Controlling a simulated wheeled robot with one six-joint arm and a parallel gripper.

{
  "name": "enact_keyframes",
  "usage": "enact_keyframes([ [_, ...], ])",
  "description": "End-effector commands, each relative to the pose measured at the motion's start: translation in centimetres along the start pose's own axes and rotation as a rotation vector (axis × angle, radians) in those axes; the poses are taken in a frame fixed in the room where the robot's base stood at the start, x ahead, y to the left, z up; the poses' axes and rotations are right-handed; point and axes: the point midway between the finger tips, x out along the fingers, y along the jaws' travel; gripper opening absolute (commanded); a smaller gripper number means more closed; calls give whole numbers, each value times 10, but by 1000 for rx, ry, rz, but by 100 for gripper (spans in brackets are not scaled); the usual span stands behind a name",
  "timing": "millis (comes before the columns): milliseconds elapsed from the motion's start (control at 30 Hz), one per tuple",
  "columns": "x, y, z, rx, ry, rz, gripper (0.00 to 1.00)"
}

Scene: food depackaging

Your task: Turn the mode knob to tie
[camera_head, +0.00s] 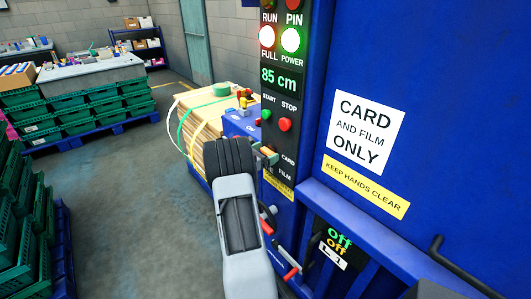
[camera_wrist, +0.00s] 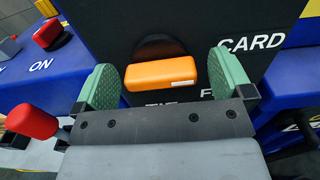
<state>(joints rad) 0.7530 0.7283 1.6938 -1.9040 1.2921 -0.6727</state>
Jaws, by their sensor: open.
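The mode knob (camera_wrist: 162,73) is an orange bar on a dark round base, set in a black panel (camera_wrist: 215,20). In the wrist view the bar lies nearly level, its right end slightly higher. My gripper (camera_wrist: 162,85) is open, with one green pad beyond each end of the bar; small gaps show on both sides. The word CARD is at the upper right, an F beside the right pad, and a partly hidden word below the knob. In the head view my gripper (camera_head: 266,153) is at the panel, and my wrist hides much of the knob area.
A red knob (camera_wrist: 30,120) stands close to my gripper's left side in the wrist view. Green START (camera_head: 266,114) and red STOP (camera_head: 285,125) buttons sit above on the blue machine (camera_head: 420,110). A strapped card bale (camera_head: 205,120) stands behind. Open floor lies left.

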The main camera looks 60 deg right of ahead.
Motion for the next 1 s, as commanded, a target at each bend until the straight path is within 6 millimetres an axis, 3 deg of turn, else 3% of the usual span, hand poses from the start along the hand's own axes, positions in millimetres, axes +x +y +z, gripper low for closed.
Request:
enact_keyframes([
  [167, 0, 0, 0, 0, 0, 0, 98],
  [700, 2, 1, 0, 0, 0, -1, 48],
  [1000, 0, 0, -4, 63, 0, -1, 49],
])
